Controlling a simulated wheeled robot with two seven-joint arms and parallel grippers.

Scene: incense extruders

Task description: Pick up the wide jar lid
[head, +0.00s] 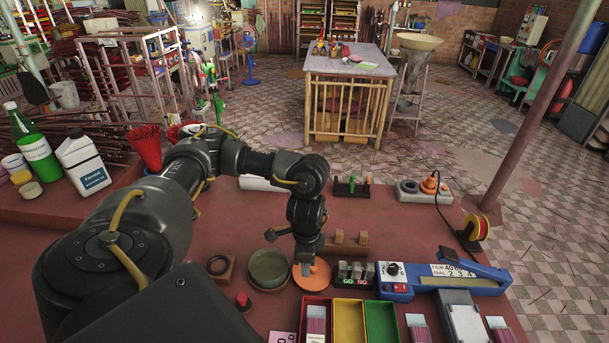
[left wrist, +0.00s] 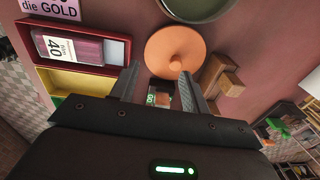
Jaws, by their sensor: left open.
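An orange round disc with a small knob, which looks like the wide jar lid (head: 318,280), lies flat on the red table. It also shows in the left wrist view (left wrist: 172,50), just beyond my fingertips. My left gripper (head: 307,267) points down over the lid and hides part of it. In the left wrist view my left gripper (left wrist: 158,80) has its two fingers spread with nothing between them; I cannot tell whether they touch the lid. My right gripper is in neither view.
A dark green round dish (head: 268,267) stands just left of the lid. Small GO/NO blocks (head: 352,273) and a wooden block (head: 345,245) sit to its right. A red, yellow and green tray (head: 349,320) is in front. A blue gauge (head: 440,280) lies further right.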

